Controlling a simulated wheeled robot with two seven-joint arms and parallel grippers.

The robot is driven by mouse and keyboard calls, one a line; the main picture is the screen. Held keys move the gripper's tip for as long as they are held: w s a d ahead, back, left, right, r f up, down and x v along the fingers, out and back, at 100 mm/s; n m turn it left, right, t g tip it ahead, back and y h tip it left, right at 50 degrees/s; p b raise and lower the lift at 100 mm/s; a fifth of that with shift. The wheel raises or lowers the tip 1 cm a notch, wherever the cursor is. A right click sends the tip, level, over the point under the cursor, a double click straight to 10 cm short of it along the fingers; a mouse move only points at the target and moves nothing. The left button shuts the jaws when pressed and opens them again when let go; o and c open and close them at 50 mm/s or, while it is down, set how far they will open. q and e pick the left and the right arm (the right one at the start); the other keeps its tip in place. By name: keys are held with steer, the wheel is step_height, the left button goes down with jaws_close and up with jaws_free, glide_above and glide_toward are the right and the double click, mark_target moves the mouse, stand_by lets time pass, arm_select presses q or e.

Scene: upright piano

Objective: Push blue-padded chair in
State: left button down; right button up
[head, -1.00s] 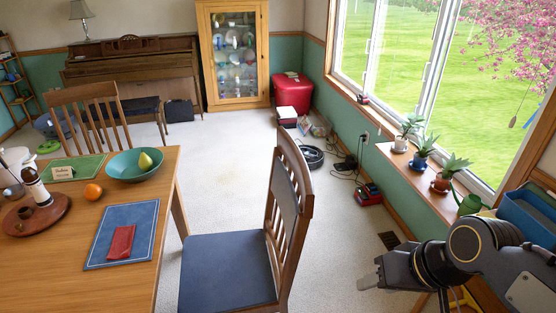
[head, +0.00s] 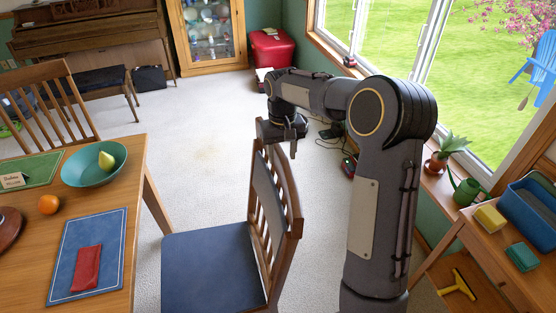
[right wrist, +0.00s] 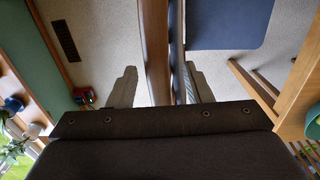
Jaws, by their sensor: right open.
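The blue-padded chair has a wooden slatted back (head: 272,205) and a dark blue seat (head: 205,262). It stands to the right of the wooden table (head: 125,235), its seat close to the table's side. My right gripper (head: 280,146) is at the top of the chair back, pointing down. In the right wrist view my right gripper (right wrist: 163,88) is open, with one finger on each side of the chair back (right wrist: 155,45). The seat (right wrist: 228,22) shows beyond it. Whether the fingers touch the wood cannot be told. My left gripper is out of view.
Another chair (head: 50,105) stands at the table's far side. A teal bowl (head: 93,166), an orange (head: 48,204) and a blue mat (head: 88,245) are on the table. A wooden shelf (head: 500,250) is at right.

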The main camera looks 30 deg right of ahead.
steer(key=shift+f, duration=2.25)
jaws_close()
